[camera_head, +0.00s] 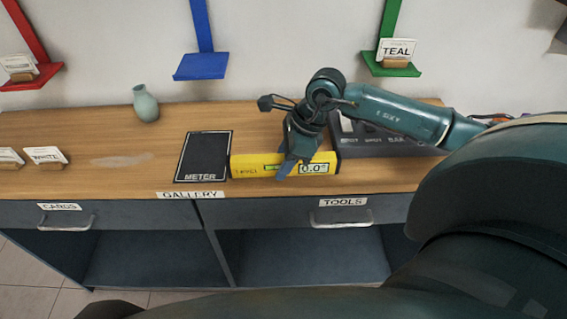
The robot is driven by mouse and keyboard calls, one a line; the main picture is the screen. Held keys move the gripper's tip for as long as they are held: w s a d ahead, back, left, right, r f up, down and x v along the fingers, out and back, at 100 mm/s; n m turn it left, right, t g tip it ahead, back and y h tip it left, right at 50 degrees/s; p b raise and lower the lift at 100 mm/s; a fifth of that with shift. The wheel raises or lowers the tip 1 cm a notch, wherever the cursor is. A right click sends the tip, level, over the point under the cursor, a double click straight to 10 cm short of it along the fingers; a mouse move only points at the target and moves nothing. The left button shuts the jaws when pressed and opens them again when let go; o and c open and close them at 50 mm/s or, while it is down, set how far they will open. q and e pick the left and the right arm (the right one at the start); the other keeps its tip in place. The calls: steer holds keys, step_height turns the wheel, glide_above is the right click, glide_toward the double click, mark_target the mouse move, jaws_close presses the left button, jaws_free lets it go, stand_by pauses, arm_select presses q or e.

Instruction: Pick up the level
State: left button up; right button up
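The level (247,165) is a yellow bar with a green vial window and a display reading 0.0°. It lies on the wooden counter, just right of the black mat marked METER. My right gripper (292,168) is over the middle of the level, pointing down, with its fingers in front of the level's face. The fingers hide part of the level. I cannot tell whether they are closed on it. My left gripper is not in view.
A dark tool tray (380,145) stands right of the level, partly behind my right arm. The METER mat (204,157) lies to the left. A green vase (145,103) and a WHITE card (46,157) are farther left.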

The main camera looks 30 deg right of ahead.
jaws_close()
